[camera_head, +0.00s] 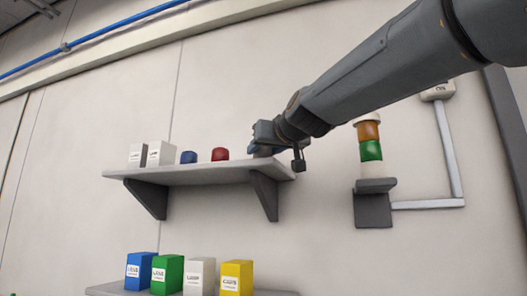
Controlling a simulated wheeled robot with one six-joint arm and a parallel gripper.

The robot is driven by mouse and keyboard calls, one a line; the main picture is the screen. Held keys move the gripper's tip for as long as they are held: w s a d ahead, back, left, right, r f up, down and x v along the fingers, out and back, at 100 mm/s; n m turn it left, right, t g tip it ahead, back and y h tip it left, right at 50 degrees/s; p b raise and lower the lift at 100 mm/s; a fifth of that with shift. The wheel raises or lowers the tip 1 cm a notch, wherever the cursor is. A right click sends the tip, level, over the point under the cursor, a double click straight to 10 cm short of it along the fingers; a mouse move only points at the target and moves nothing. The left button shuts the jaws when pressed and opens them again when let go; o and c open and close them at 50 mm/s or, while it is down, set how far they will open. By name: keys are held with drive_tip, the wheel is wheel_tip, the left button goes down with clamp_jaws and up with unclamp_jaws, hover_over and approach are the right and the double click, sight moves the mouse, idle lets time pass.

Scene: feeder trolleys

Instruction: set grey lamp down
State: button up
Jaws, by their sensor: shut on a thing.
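My gripper (266,146) is at the right end of the upper shelf (215,174), just above its top. It is shut on the grey lamp, which is mostly hidden and hard to tell apart from the grey jaws. I cannot tell whether the lamp touches the shelf. A red lamp (220,154) and a blue lamp (189,157) stand upright on the shelf to the left of my gripper.
Two white boxes (160,153) stand at the shelf's left end. A signal tower (369,146) with orange and green segments stands on a wall bracket (373,208) to the right. Blue, green, white and yellow boxes (236,278) stand on a lower shelf.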

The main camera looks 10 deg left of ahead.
drive_tip(key=o, duration=0.6)
drive_tip(key=shift+f, duration=0.2)
drive_tip(key=o, duration=0.5)
drive_tip(key=shift+r, duration=0.1)
drive_tip(key=shift+r, duration=0.15)
drive_tip(key=b+v, duration=0.3)
drive_tip(key=v, duration=0.9)
